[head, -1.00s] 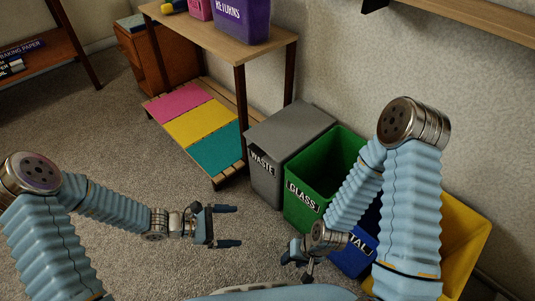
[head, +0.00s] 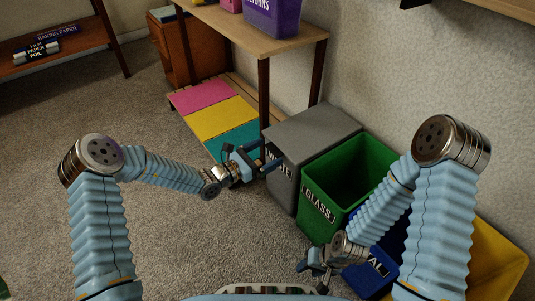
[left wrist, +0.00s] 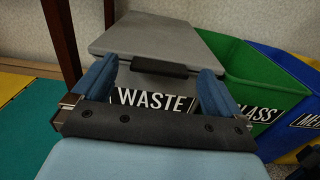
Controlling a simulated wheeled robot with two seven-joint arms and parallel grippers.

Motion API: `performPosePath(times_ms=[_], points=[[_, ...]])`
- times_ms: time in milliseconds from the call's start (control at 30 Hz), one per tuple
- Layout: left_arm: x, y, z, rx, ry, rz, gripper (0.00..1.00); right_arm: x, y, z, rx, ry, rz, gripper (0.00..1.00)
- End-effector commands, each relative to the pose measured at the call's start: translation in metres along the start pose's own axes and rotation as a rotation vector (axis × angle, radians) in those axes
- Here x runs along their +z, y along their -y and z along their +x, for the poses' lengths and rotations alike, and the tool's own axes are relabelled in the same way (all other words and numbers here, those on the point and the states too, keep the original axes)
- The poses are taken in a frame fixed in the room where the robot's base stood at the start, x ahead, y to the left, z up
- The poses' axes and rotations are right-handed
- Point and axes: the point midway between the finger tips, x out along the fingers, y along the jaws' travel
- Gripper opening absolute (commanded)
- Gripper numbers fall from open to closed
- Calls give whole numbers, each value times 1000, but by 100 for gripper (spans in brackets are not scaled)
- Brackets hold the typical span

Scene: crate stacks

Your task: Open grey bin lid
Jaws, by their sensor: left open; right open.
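The grey bin (head: 285,186) labelled WASTE stands against the wall, with its flat grey lid (head: 312,130) closed. In the left wrist view the lid (left wrist: 160,40) has a dark handle (left wrist: 158,68) at its front edge, above the WASTE label (left wrist: 152,100). My left gripper (head: 268,156) is open at the front of the bin, its fingers pointing at it. In the left wrist view its blue fingers (left wrist: 154,88) stand apart on either side of the handle, with nothing gripped. My right gripper (head: 316,272) is open and empty, low in front of the green and blue bins.
An open green GLASS bin (head: 319,213) stands right of the grey bin. An open blue bin (head: 370,277) and yellow bin (head: 505,262) follow, partly behind my right arm. A wooden shelf (head: 270,39) stands left of the grey bin. Carpet (head: 60,120) is clear at left.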

Motion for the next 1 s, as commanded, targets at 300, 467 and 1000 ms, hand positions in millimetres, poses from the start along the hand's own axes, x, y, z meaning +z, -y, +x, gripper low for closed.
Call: performPosePath(times_ms=[300,467,1000], points=[[0,0,11,0,-1,0,100,0,-1,1,0,-1,0,43],[0,0,11,0,-1,0,91,0,-1,1,0,-1,0,43],[1,0,10,-1,-2,0,19,0,0,1,0,-1,0,43]])
